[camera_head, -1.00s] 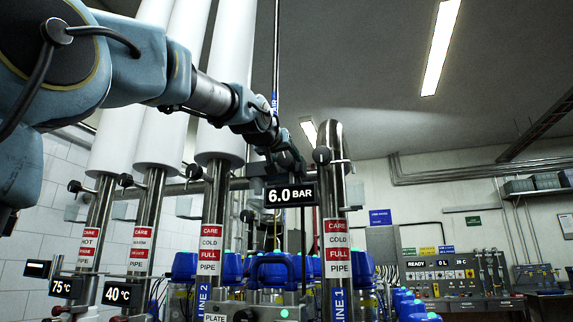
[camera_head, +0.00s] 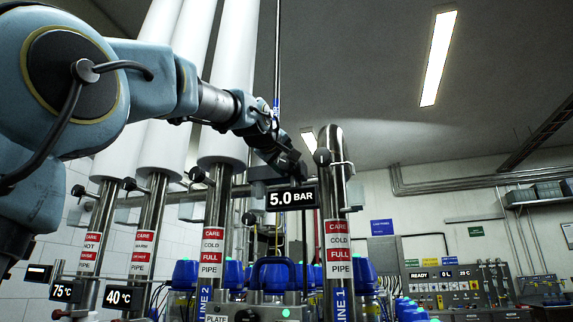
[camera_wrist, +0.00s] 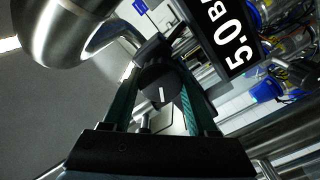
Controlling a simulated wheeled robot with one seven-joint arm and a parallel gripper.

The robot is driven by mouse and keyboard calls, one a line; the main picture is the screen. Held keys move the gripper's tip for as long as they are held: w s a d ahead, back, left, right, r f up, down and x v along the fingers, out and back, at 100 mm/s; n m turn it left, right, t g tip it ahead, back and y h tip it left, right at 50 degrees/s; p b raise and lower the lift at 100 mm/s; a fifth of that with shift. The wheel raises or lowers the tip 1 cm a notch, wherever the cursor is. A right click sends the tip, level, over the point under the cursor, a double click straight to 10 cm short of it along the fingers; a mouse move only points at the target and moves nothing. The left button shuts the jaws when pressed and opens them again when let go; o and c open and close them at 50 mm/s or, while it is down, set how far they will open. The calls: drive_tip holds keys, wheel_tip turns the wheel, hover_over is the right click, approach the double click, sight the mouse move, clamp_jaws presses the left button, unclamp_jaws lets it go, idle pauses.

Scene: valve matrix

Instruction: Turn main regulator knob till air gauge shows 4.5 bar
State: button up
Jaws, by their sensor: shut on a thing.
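The air gauge display (camera_head: 291,198) reads 5.0 BAR in the head view. It also shows, turned on its side, in the wrist view (camera_wrist: 232,40). The regulator knob (camera_wrist: 161,88) is black and round with a white mark, and sits between the green-lined fingers in the wrist view. My gripper (camera_wrist: 162,95) is shut on the knob. In the head view my gripper (camera_head: 290,168) is just above the gauge display, and the knob is hidden there by the gripper.
Steel pipes (camera_head: 338,240) with red and white labels stand beside the gauge. A large curved steel pipe (camera_wrist: 75,35) is close to the gripper in the wrist view. Blue-topped units (camera_head: 272,272) stand below. Displays of 75 °C (camera_head: 62,290) and 40 °C (camera_head: 118,297) hang at lower left.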

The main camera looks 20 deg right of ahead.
idle(0.3)
drive_tip(key=o, duration=1.4)
drive_tip(key=b+v, duration=0.4)
drive_tip(key=v, duration=0.6)
drive_tip(key=shift+s+a, duration=0.25)
drive_tip(key=shift+a, duration=0.1)
